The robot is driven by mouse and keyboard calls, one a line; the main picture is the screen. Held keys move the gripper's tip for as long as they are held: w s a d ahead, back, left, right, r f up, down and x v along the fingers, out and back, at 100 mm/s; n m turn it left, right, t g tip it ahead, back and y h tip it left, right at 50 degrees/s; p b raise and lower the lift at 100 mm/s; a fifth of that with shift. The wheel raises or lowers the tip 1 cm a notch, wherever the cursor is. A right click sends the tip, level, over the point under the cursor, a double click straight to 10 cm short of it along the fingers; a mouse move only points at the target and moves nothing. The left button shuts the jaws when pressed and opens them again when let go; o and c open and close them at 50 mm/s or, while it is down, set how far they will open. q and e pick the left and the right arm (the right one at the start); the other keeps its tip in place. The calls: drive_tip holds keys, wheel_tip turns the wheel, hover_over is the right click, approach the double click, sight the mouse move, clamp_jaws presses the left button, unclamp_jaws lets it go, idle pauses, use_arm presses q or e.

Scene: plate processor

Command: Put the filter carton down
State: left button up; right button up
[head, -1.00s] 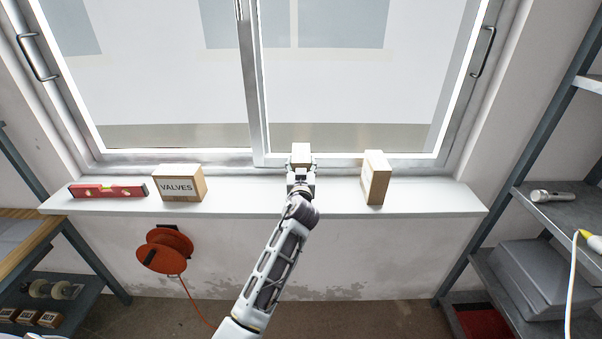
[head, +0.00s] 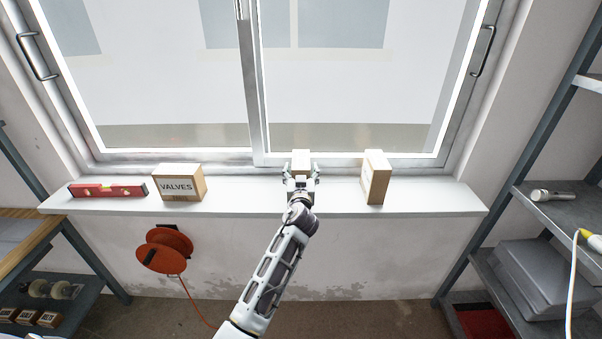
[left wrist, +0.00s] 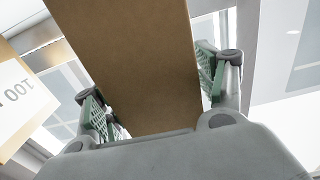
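The filter carton (head: 301,157) is a small brown box above the middle of the white window sill (head: 240,200), close to the window frame. In the left wrist view the carton's plain brown face (left wrist: 140,60) stands between the two green-padded fingers (left wrist: 152,95), with a narrow gap visible by the right pad. The carton's underside is hidden behind the gripper, so its contact with the sill does not show. My right gripper is out of view.
A VALVES carton (head: 178,184) and a red spirit level (head: 108,190) are on the sill at the left. Another labelled carton (head: 375,179) stands to the right, also seen in the left wrist view (left wrist: 14,95). Bare sill lies on both sides of the gripper.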

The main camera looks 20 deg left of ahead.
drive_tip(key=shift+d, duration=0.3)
use_arm(q)
drive_tip(key=shift+r, duration=0.1)
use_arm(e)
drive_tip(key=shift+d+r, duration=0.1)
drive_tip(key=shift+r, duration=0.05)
use_arm(q)
drive_tip(key=b+v, duration=0.2)
drive_tip(key=v, duration=1)
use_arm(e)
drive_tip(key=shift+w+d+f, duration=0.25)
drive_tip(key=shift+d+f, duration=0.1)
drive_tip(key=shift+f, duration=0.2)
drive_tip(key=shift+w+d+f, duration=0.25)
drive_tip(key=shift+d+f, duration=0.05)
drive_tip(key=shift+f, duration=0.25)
